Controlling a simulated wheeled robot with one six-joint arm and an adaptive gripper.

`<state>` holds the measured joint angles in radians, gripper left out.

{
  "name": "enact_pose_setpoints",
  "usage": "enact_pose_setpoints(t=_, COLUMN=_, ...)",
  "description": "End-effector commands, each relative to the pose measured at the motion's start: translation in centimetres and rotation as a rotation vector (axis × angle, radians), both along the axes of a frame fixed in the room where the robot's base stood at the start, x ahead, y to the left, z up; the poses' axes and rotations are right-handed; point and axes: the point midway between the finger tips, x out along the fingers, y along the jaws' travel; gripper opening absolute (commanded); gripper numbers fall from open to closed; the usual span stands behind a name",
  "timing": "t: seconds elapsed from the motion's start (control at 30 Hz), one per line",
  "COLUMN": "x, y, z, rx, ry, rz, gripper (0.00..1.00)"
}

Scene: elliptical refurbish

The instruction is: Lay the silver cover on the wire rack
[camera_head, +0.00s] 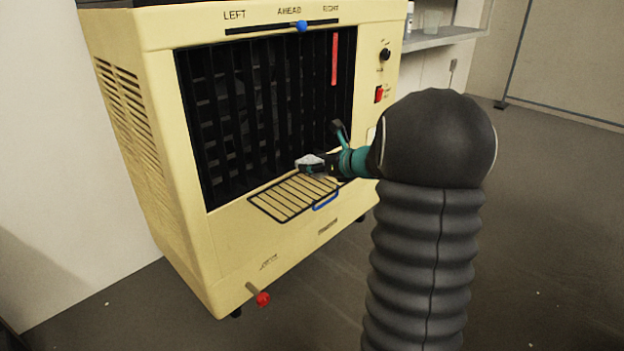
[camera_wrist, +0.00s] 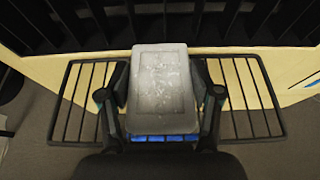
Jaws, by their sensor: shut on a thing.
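The silver cover (camera_wrist: 161,88) is a grey rounded rectangular plate, seen from above between the two fingers of my gripper (camera_wrist: 160,102). My gripper is shut on it, one finger at each side. In the head view the cover (camera_head: 310,162) shows as a small pale shape at the tip of my gripper (camera_head: 328,160). The black wire rack (camera_head: 285,199) sticks out below the dark grille. In the wrist view the rack (camera_wrist: 262,108) shows on both sides of the cover, which hides its middle. I cannot tell whether the cover touches the rack.
The cream heater-like cabinet (camera_head: 230,235) has a dark slatted opening (camera_head: 250,110) behind the rack. A blue handle (camera_head: 325,200) is at the rack's front edge. A red-tipped knob (camera_head: 262,298) juts out low on the cabinet. A shelf (camera_head: 440,38) is at the back right.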

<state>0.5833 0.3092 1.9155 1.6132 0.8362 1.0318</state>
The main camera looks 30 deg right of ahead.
Motion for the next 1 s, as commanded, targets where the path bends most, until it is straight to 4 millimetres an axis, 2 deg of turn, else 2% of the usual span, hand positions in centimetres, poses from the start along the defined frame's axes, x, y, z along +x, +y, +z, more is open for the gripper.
enact_pose_setpoints(t=0.1, x=1.2, y=0.1, z=-0.7, rx=0.000, ry=-0.002, rz=0.001, gripper=0.18)
enact_pose_setpoints(t=0.27, x=1.6, y=0.1, z=-1.3, rx=0.000, ry=-0.001, rz=0.000, gripper=0.18)
enact_pose_setpoints(t=0.53, x=1.6, y=0.1, z=-4.7, rx=0.003, ry=0.001, rz=-0.001, gripper=0.18)
enact_pose_setpoints(t=0.97, x=1.6, y=0.1, z=-5.3, rx=-0.001, ry=-0.001, rz=-0.001, gripper=0.18)
enact_pose_setpoints(t=1.0, x=1.6, y=0.1, z=-5.3, rx=0.000, ry=-0.001, rz=-0.001, gripper=0.71)
